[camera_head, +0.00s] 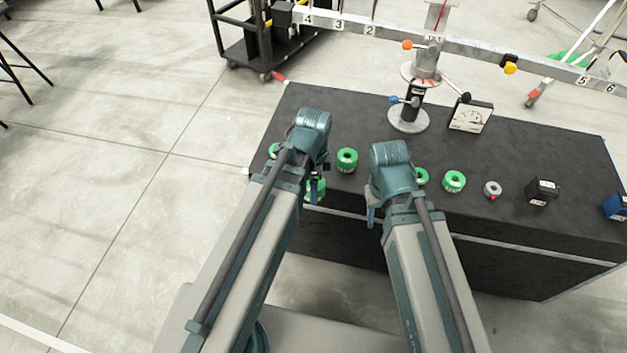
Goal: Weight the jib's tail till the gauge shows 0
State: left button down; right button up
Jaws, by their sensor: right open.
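The jib (460,50) is a grey beam on a post. Numbers 4, 3, 2 mark its left part and 5, 6 its right. A black block (283,15) sits near its left end in view. A white-faced box (469,117) lies by the post base; its face is too small to read. Green ring-shaped weights stand on the black case, including one (347,160) between my arms and one (454,181) further right. My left gripper (314,187) hangs over a partly hidden green weight; its jaws are unclear. My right gripper (371,212) is open at the case's front edge, apart from the weights.
The black case (345,110) has free room behind the weights. A grey ring (492,188), a black block (541,191) and a blue block (616,207) stand at right. Orange (407,45), blue (395,100) and yellow (510,68) knobs stick out. A black cart (250,50) stands behind.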

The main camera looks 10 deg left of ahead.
notch_tip(320, 180, up, 7)
jog(key=p, duration=0.7)
jog(key=shift+r, duration=0.2)
dwell(0.4)
dwell(0.6)
